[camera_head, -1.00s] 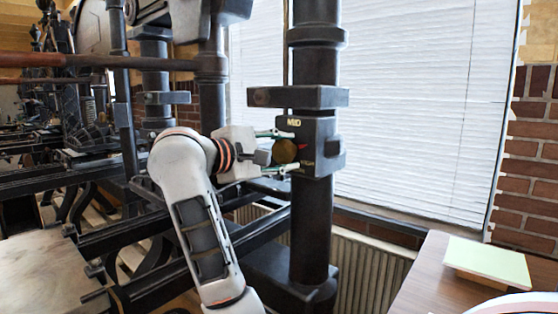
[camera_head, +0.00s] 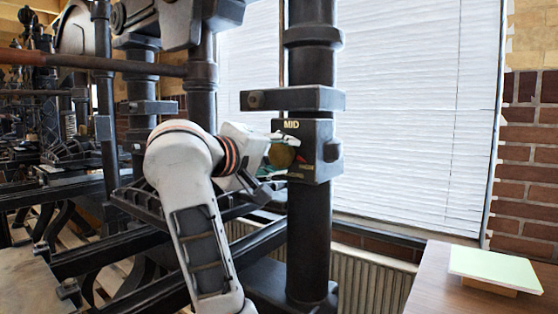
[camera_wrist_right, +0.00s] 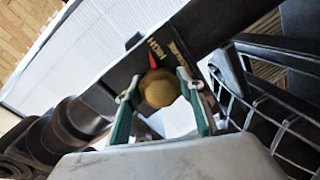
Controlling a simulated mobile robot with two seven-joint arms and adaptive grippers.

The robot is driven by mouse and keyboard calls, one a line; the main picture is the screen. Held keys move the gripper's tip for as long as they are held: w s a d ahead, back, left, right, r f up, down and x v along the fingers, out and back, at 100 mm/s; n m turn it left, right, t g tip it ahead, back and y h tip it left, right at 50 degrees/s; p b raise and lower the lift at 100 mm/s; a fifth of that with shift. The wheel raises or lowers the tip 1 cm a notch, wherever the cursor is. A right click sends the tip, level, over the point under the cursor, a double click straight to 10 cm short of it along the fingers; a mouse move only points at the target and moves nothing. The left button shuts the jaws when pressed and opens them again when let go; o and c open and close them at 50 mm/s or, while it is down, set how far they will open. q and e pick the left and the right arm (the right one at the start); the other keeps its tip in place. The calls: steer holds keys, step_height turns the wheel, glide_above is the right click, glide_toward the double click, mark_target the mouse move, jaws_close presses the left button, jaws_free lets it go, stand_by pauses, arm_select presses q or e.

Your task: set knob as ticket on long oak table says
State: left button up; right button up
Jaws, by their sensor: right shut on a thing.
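The round brass-coloured knob (camera_head: 282,155) sits on the front of a black box (camera_head: 318,140) fixed to a dark column. "MID" shows above the knob in the head view. The wrist view shows the knob (camera_wrist_right: 159,88) with a red pointer close to the word "HIGH". My right gripper (camera_head: 276,155) is shut on the knob, its green-and-white fingers on either side; they also show in the wrist view. My left gripper is out of view. A pale green sheet on a block (camera_head: 495,268) lies on a brown table (camera_head: 425,290) at lower right; no writing on it is readable.
Dark press beams and columns (camera_head: 201,100) crowd the left and surround my right arm. A radiator (camera_head: 365,285) and a window with white blinds (camera_head: 415,120) lie behind the column. A pale tabletop (camera_head: 25,285) shows at lower left.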

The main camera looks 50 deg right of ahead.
steer(key=shift+f, duration=0.1)
stand_by(0.3)
steer(key=o, duration=1.2)
steer(key=shift+c, duration=0.2)
steer(key=shift+a, duration=0.25)
steer(key=s+a+r, duration=0.1)
steer(key=a, duration=1)
steer(key=shift+s+a+r, duration=0.2)
steer(key=shift+s+r, duration=0.05)
steer(key=shift+s, duration=0.05)
